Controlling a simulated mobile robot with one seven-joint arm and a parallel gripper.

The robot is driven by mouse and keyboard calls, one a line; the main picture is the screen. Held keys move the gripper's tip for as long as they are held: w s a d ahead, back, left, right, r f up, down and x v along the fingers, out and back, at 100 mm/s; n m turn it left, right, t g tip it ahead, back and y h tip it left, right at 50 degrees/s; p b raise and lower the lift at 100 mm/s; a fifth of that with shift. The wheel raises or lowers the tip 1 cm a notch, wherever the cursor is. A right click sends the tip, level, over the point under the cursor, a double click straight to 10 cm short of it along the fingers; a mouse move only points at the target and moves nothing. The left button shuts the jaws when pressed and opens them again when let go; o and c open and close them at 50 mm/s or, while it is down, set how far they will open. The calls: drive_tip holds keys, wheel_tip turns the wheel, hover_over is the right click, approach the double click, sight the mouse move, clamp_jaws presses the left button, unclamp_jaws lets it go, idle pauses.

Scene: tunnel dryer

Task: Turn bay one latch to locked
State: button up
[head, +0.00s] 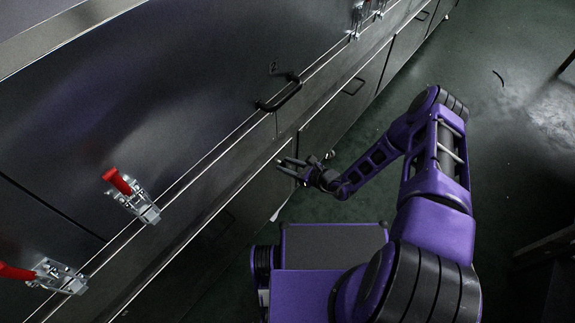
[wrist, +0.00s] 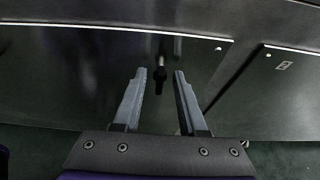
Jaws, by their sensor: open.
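A small dark latch knob (wrist: 160,77) on a short metal stem sticks out from a dark lower panel (wrist: 70,75) in the wrist view. It appears between my fingertips, pointing down in the picture. I cannot tell its depth or whether the fingers touch it, and no bay number on this panel is readable. My gripper (head: 280,165) is open and empty, beside the lower front of the machine in the head view. Its two grey fingers also show in the wrist view (wrist: 160,90). In the head view the knob is not clearly visible.
Red-handled toggle clamps (head: 123,185) (head: 42,274) sit on the upper ledge at left. A black bar handle (head: 279,94) projects above my gripper. A neighbouring panel (wrist: 292,95) with a small square marking is at right in the wrist view. Open floor (head: 480,130) lies right.

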clamp_jaws()
idle(0.4)
drive_tip(key=shift+w+d+f+m+g+y, duration=0.2)
drive_tip(key=shift+m+g+y, duration=0.65)
drive_tip(key=shift+m, duration=1.4)
drive_tip(key=shift+w+d+f+m+g+y, duration=0.1)
drive_tip(key=shift+w+f+m+g+y, duration=0.15)
drive_tip(key=shift+m+y, duration=1.55)
drive_tip(key=shift+w+d+f+m+g+y, duration=0.15)
drive_tip(key=shift+m+g+y, duration=0.5)
drive_tip(key=shift+m, duration=2)
